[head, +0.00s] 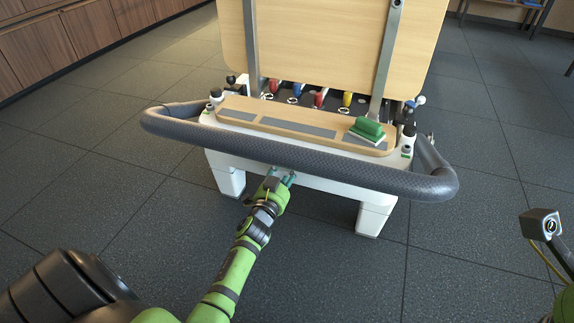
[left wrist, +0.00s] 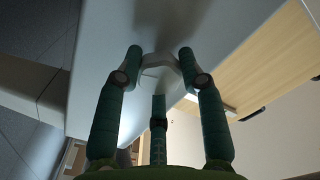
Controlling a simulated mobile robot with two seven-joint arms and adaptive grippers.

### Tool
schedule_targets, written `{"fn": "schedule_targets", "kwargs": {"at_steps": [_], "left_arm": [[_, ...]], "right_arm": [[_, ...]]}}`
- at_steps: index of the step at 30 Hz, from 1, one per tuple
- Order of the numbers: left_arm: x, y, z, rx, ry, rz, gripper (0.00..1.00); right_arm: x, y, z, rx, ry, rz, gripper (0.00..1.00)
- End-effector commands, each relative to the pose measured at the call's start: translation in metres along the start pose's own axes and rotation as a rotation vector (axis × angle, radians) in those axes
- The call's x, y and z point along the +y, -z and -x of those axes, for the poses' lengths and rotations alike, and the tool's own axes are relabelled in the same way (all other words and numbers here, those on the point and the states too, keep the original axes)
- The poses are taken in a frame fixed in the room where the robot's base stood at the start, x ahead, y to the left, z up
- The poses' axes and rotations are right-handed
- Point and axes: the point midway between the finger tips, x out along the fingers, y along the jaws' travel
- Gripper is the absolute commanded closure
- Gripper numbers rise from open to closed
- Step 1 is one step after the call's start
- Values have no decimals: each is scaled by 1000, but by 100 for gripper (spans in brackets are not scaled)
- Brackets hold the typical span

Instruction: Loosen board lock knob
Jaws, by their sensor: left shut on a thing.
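The pale board lock knob (left wrist: 158,60) shows in the left wrist view, on the white underside of the reformer's end frame. My left gripper (head: 281,178) reaches the front of the white frame (head: 325,185), below the padded bar. In the left wrist view its teal fingers (left wrist: 160,66) are shut around the knob, one on each side and a third below. In the head view the knob is hidden by the gripper.
A dark padded bar (head: 300,160) curves around the frame above my left gripper. A wooden board (head: 330,45) stands upright behind, between metal posts. A green brush (head: 368,130) lies on the wooden tray (head: 268,120).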

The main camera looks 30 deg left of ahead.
Motion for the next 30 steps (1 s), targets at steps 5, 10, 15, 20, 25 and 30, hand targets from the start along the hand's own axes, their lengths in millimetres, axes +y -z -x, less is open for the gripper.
{"fn": "schedule_targets", "kwargs": {"at_steps": [5,10,15,20,25,30], "left_arm": [[-2,1,-1,3,4,4,100],[-3,3,-1,1,4,77,100],[-5,6,-1,-1,3,428,100],[-2,0,-1,3,3,534,29],[-1,0,-1,2,2,531,22],[0,0,0,1,1,530,22]], "right_arm": [[0,0,1,0,0,0,37],[0,0,-6,0,0,0,37],[2,0,-29,0,0,0,37],[2,0,-27,0,0,0,37],[2,0,-26,0,0,0,37],[2,0,-27,0,0,0,37]]}}
